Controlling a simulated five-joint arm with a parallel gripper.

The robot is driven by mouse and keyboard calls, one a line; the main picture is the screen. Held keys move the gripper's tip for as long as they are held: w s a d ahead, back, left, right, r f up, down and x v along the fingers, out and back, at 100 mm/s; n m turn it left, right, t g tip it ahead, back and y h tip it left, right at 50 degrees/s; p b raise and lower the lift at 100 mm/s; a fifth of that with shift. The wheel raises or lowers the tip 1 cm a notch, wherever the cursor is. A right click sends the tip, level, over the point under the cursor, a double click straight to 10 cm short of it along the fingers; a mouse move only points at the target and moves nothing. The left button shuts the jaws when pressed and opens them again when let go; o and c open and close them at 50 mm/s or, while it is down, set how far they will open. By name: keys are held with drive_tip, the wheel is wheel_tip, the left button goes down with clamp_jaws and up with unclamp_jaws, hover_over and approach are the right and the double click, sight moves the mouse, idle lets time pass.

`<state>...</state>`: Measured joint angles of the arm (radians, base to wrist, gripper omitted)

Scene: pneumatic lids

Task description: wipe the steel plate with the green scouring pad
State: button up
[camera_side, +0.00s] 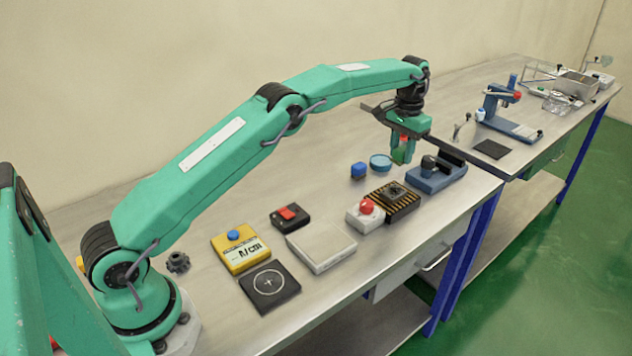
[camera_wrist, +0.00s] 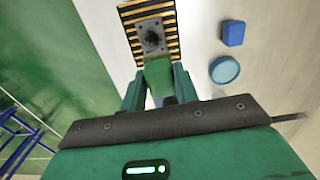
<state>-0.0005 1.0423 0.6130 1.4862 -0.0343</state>
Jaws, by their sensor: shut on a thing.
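My gripper (camera_side: 402,150) is shut on a green block-shaped pad (camera_wrist: 158,72), which shows between the two fingers in the wrist view. In the side view the pad is small and partly covered by the fingers. It is held above the table, behind the striped block. A pale, flat, square plate (camera_side: 321,247) lies on the table nearer my base, apart from the gripper. I cannot tell for sure whether it is the steel plate. A black-and-yellow striped block (camera_side: 392,199) with a dark grey square top lies just ahead of the pad in the wrist view (camera_wrist: 130,33).
A blue cube (camera_side: 358,170) and round blue dish (camera_side: 380,161) stand close to the gripper.

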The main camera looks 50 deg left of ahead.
drive_tip(key=shift+w+d, duration=0.45)
drive_tip(key=shift+w, duration=0.1)
drive_tip(key=shift+f, duration=4.05)
drive_tip(key=shift+s+d, duration=0.1)
drive_tip(key=shift+s, duration=3.05)
drive_tip(key=shift+c, duration=0.3)
drive_tip(key=shift+w, duration=3.15)
drive_tip(key=shift+r, duration=4.1)
